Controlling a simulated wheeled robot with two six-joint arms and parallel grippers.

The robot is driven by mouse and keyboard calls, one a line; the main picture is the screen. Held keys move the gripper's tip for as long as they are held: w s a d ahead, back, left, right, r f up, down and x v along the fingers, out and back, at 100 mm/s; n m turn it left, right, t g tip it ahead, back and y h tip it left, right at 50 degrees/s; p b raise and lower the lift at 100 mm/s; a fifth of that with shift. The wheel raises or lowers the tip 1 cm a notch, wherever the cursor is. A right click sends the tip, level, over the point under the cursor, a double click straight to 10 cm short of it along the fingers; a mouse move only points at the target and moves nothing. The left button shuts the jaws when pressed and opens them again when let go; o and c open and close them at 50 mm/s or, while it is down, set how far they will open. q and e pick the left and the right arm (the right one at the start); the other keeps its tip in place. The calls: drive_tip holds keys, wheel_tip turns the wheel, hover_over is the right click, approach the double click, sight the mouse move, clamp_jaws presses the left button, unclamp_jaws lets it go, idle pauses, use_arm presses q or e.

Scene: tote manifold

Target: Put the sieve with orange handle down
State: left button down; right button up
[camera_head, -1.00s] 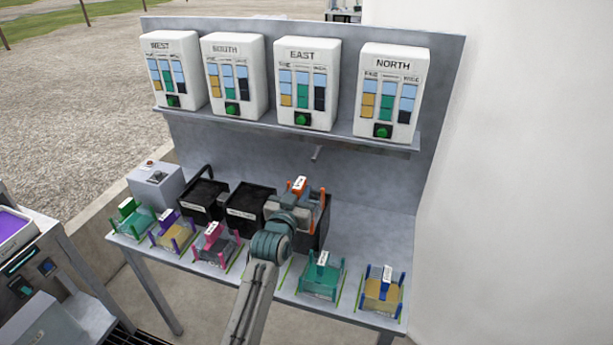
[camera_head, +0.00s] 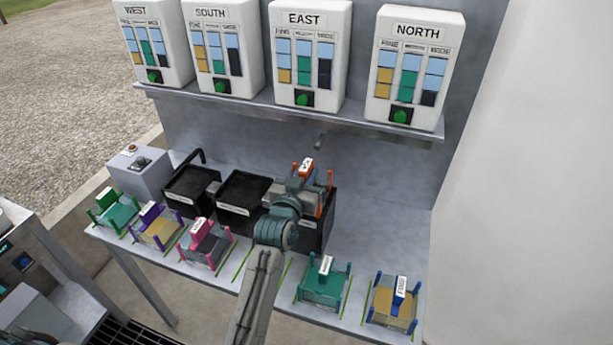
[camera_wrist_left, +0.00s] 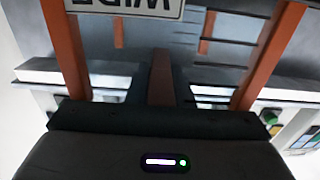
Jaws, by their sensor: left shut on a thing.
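The sieve with orange handle (camera_head: 327,196) is at the rightmost black bin (camera_head: 316,235), its orange posts and white-labelled top showing above the bin. My left gripper (camera_head: 302,180) is shut on the sieve's handle; my wrist partly hides the sieve and the bin. In the left wrist view the sieve's orange posts (camera_wrist_left: 66,50) stand on both sides and a label reading "WIDE" upside down shows at the top. I cannot tell whether the sieve touches the bin. My right gripper is not in view.
Several other sieves stand along the table's front edge: green (camera_head: 115,212), purple (camera_head: 158,228), pink (camera_head: 206,243), teal (camera_head: 324,284) and blue (camera_head: 393,301). A gap lies between pink and teal. Two more black bins (camera_head: 192,187) and a grey box (camera_head: 139,174) stand behind. A shelf (camera_head: 290,117) holds white dispensers.

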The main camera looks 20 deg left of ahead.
use_arm(q)
drive_tip(key=c, duration=1.7)
unclamp_jaws()
drive_tip(key=o, duration=0.3)
drive_tip(key=shift+s+r, duration=0.1)
drive_tip(key=shift+s, duration=0.1)
drive_tip(key=shift+o, duration=0.6)
drive_tip(key=shift+s+d+r, duration=0.1)
drive_tip(key=shift+s+f, duration=0.2)
drive_tip(key=shift+s, duration=0.05)
drive_tip(key=s+b, duration=0.3)
drive_tip(key=s, duration=0.8)
drive_tip(key=shift+s+a+r, duration=0.15)
drive_tip(key=shift+s+a, duration=0.05)
drive_tip(key=shift+a, duration=0.05)
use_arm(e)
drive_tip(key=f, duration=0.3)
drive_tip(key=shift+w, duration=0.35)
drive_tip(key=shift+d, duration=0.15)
